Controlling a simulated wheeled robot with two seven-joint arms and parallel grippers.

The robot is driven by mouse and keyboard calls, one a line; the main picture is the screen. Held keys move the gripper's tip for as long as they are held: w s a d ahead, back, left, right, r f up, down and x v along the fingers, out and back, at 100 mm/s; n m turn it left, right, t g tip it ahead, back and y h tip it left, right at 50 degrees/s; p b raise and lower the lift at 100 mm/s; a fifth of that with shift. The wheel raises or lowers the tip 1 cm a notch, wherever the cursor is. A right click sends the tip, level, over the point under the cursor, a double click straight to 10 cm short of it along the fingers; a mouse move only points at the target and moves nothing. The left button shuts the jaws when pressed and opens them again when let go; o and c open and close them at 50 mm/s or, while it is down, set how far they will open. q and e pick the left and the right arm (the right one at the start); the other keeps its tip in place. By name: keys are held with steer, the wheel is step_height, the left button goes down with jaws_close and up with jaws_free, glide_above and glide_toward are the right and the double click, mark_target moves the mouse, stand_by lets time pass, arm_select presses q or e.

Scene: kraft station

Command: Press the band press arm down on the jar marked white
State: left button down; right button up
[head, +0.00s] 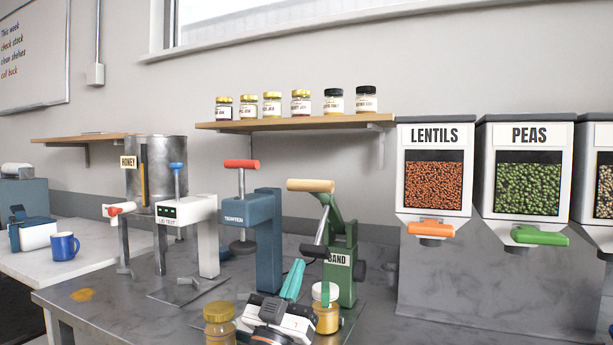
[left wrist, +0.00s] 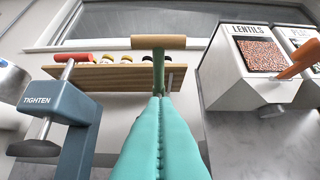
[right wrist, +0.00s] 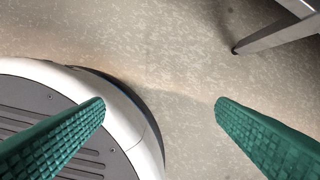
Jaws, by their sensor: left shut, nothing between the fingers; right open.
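The green band press (head: 343,275), labelled BAND, stands on the bench with its arm raised and a tan bar handle (head: 311,186) on top. The handle also shows in the left wrist view (left wrist: 158,42), ahead of my fingertips. A white-lidded jar (head: 327,319) with yellowish contents stands at the press's front, partly hidden by my left gripper. A gold-lidded jar (head: 220,333) stands to its left. My left gripper (head: 298,263) is shut and empty, fingers pointing up, below the handle and apart from it. My right gripper (right wrist: 160,105) is open and empty above the floor.
The blue TIGHTEN press (head: 263,240) and the white lid tester (head: 205,225) stand left of the band press. Lentil (head: 435,185) and pea (head: 528,187) dispensers are at right. A shelf of jars (head: 300,123) hangs behind. A table leg (right wrist: 265,35) shows near my right gripper.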

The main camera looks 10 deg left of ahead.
arm_select(q)
steer(key=shift+f, duration=0.1)
steer(key=v, duration=1.2)
steer(key=shift+b, duration=0.45)
arm_select(e)
steer(key=r, duration=0.1)
steer(key=w+r, duration=0.1)
steer(key=shift+w+a+r, duration=0.15)
steer(key=shift+w+r, duration=0.05)
steer(key=shift+r, duration=0.1)
